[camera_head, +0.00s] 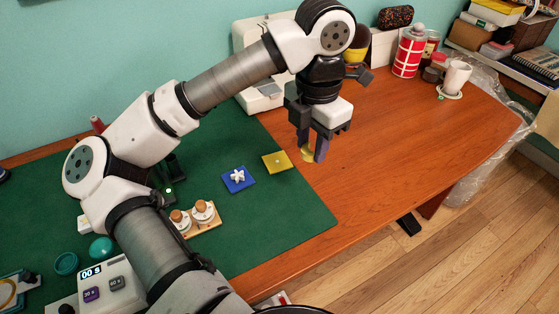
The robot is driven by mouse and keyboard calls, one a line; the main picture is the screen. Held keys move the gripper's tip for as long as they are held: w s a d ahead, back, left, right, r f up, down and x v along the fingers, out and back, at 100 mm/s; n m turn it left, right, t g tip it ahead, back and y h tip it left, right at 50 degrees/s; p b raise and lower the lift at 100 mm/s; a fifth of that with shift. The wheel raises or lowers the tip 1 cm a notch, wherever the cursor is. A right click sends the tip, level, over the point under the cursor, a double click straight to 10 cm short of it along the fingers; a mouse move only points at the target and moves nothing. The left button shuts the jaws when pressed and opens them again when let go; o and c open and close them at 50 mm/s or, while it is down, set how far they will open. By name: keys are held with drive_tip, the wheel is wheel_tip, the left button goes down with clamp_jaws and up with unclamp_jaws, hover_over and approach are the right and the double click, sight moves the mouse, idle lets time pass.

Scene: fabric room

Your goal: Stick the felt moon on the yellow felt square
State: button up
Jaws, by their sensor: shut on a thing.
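The yellow felt square (277,162) lies flat on the green mat near its right edge, with a small pale spot at its middle. My gripper (313,154) points down to the right of the square, over the bare wood. It is shut on a small pale yellow piece, which looks like the felt moon (307,154). The fingers partly hide the moon, and its full shape cannot be told. The moon is apart from the square in the picture. A blue felt square (240,187) with a white star-like piece (238,175) on it lies to the left.
The green mat (290,213) covers the left of the table. A white machine (250,95) stands behind. The wood on the right (410,150) is clear.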

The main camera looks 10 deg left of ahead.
drive_tip(key=w+a+f+n+b, duration=0.1)
drive_tip(key=w+a+f+n, duration=0.15)
drive_tip(key=w+f, duration=0.55)
drive_tip(key=n, duration=0.3)
hover_over(278, 161)
wheel_tip(278, 161, down, 6)
drive_tip(key=shift+w+r+b, duration=0.1)
drive_tip(key=shift+r+b, duration=0.05)
drive_tip(key=shift+b, duration=0.3)
drive_tip(key=shift+f+b, duration=1.45)
drive_tip(key=shift+f, duration=1.2)
drive_tip(key=shift+f, duration=0.3)
drive_tip(key=o, duration=0.9)
drive_tip(key=shift+o, duration=0.6)
drive_tip(key=shift+r, duration=0.1)
